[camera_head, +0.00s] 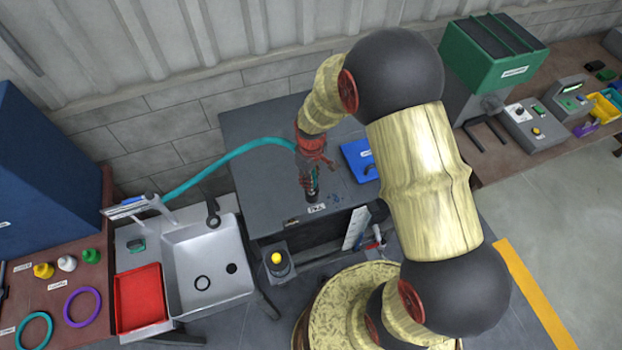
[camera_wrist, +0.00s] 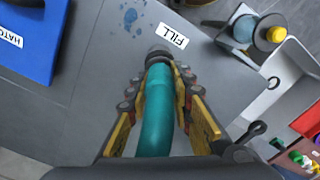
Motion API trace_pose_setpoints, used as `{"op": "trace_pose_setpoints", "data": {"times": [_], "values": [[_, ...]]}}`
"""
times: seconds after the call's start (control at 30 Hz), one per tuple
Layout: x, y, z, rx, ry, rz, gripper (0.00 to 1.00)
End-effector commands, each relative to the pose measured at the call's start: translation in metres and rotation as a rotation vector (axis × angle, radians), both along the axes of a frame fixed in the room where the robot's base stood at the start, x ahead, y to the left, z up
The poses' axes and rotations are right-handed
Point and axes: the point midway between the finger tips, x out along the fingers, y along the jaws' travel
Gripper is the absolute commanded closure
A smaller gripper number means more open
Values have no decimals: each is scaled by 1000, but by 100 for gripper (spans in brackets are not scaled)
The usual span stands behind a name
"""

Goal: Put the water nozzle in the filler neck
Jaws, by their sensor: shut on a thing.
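My gripper (camera_head: 312,165) points down over the dark grey bench and is shut on the teal water nozzle (camera_wrist: 157,100). In the wrist view the nozzle lies between my two fingers (camera_wrist: 161,84). Its far end meets a dark round collar, the filler neck (camera_wrist: 157,53), beside the FILL label (camera_wrist: 173,35). In the head view the nozzle stands about upright, its low end at the dark neck (camera_head: 314,194). I cannot tell how deep the tip sits, as the nozzle and collar hide the opening.
A teal hose (camera_head: 225,160) runs from the nozzle to the sink (camera_head: 205,265) on the left. A blue hatch panel (camera_head: 358,160) lies to the right of my gripper. Blue drops (camera_wrist: 132,18) mark the bench near the neck. A yellow-topped device (camera_head: 277,262) stands in front.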

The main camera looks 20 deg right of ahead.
Motion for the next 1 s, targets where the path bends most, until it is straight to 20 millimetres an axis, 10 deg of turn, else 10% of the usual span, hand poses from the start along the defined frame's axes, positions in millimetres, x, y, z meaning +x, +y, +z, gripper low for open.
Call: {"op": "trace_pose_setpoints", "data": {"times": [0.9,0.93,1.0], "values": [[0,0,-26,0,-1,0,100],[0,0,-25,0,-1,0,76],[0,0,-24,0,-1,0,72]]}}
